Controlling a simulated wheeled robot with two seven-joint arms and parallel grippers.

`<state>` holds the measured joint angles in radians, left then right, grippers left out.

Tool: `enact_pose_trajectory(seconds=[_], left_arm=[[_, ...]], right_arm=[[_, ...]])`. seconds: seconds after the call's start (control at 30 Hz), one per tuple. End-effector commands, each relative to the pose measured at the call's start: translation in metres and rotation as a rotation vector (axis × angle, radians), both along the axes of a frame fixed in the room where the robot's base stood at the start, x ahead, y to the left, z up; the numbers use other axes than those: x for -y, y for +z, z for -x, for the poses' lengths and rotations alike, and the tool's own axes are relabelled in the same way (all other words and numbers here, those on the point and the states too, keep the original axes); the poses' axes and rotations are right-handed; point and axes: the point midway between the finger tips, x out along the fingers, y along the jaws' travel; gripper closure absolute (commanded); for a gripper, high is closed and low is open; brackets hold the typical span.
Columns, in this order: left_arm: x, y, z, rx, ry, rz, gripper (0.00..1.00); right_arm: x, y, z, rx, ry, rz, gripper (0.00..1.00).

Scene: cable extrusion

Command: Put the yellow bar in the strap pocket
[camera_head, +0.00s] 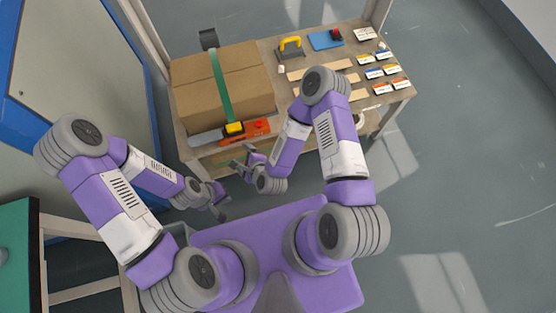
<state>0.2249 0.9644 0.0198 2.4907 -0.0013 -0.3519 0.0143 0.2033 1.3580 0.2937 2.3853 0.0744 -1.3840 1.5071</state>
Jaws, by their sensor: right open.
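A cardboard box (190,97) stands on the left of the wooden table, with a green strap (220,85) running over it. At the strap's front end a small yellow block (235,128) sits beside an orange tool-like piece (258,127). I cannot tell which part is the strap pocket. Another yellow piece, a curved handle (291,42), stands on a dark base behind the box's right side. My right gripper (242,168) is open in front of the table, below the yellow block and apart from it. My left gripper (222,208) hangs lower, off the table; its jaws are too small to read.
A blue tray (326,40) with a red and dark item, several labelled cards (383,73) and light wooden strips (330,68) lie on the table's right part. My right arm covers part of the front edge. A blue-framed panel (75,60) stands left. Open floor lies right.

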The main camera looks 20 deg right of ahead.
Motion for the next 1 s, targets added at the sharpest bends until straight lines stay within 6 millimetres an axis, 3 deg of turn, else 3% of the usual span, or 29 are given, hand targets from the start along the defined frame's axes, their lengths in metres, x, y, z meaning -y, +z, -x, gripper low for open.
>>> enact_pose_trajectory(seconds=[0.2, 0.5, 0.7, 1.0], left_arm=[[0.0, 0.0, 0.0, 0.0, 0.0, 0.0, 1.0], [0.0, 0.0, 0.0, 0.0, 0.0, 0.0, 1.0], [0.0, 0.0, 0.0, 0.0, 0.0, 0.0, 1.0], [0.0, 0.0, 0.0, 0.0, 0.0, 0.0, 1.0]], right_arm=[[0.03, -0.017, 0.029, -0.057, 0.591, 0.4, 0.16], [0.077, -0.017, 0.088, -0.055, 1.349, 0.661, 0.16], [0.09, -0.013, 0.108, -0.027, 1.561, 0.68, 0.16], [0.09, -0.012, 0.11, -0.022, 1.58, 0.681, 0.16]])
